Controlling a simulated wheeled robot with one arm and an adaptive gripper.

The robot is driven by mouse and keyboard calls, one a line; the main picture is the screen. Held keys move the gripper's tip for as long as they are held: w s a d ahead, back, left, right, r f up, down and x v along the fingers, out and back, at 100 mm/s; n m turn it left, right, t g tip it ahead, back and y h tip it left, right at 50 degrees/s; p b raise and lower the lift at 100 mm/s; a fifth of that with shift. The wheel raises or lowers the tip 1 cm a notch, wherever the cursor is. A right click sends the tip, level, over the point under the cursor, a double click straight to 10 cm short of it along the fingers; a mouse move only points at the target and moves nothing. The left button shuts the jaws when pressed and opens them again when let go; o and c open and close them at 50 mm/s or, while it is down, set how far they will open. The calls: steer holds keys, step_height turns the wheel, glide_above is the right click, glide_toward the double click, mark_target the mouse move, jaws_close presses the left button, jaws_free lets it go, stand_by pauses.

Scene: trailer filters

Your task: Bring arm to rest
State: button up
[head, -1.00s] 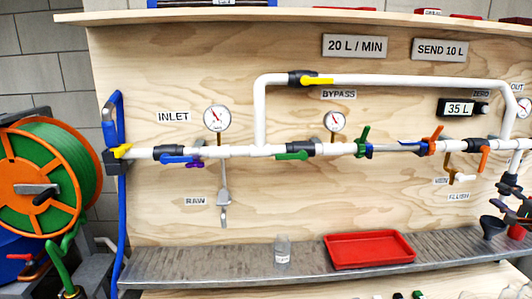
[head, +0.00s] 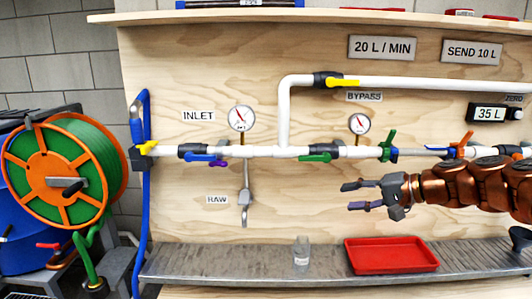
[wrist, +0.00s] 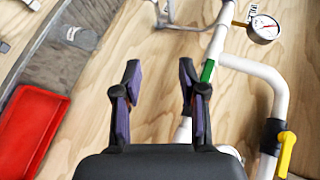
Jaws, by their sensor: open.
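My gripper (head: 352,196) is at the end of my copper-coloured arm, which reaches in from the right in the head view. Its two fingers point left, apart and empty, in front of the plywood panel (head: 300,205). It is below the green-handled valve (head: 314,157) and above the red tray (head: 392,257). In the wrist view the gripper's purple-padded fingers (wrist: 160,85) stand well apart with nothing between them. The red tray also shows at the left of the wrist view (wrist: 28,130).
White pipes (head: 285,120) with coloured valve handles and gauges (head: 241,118) run across the panel. A clear bottle (head: 301,250) stands on the grey ledge (head: 220,265) left of the tray. A green hose reel (head: 65,170) is at the far left. Open air lies left of my gripper.

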steer(key=s+a+f+n+g+h, duration=0.25)
steer(key=s+a+f, duration=0.3)
steer(key=s, duration=0.35)
steer(key=s+a+f+n+g+h, duration=0.15)
steer(key=s+a+f+g, duration=0.25)
steer(key=s+a, duration=0.4)
steer(key=s+d+f+n+g+h, duration=0.1)
steer(key=s+d+f+h, duration=0.15)
steer(key=s, duration=0.55)
steer(key=s+d+f+g+h, duration=0.15)
steer(key=s+d+f, duration=0.25)
steer(key=s, duration=0.4)
steer(key=s+d+f+n+g+h, duration=0.1)
steer(key=s+d+f+h, duration=0.25)
steer(key=s, duration=0.35)
steer(key=s+p+v, duration=0.3)
steer(key=p+v, duration=1)
steer(key=v, duration=0.1)
steer(key=shift+w+d+r+t+p, duration=0.15)
steer(key=shift+w+r+t+p, duration=0.25)
steer(key=shift+r, duration=0.3)
steer(key=shift+y, duration=0.25)
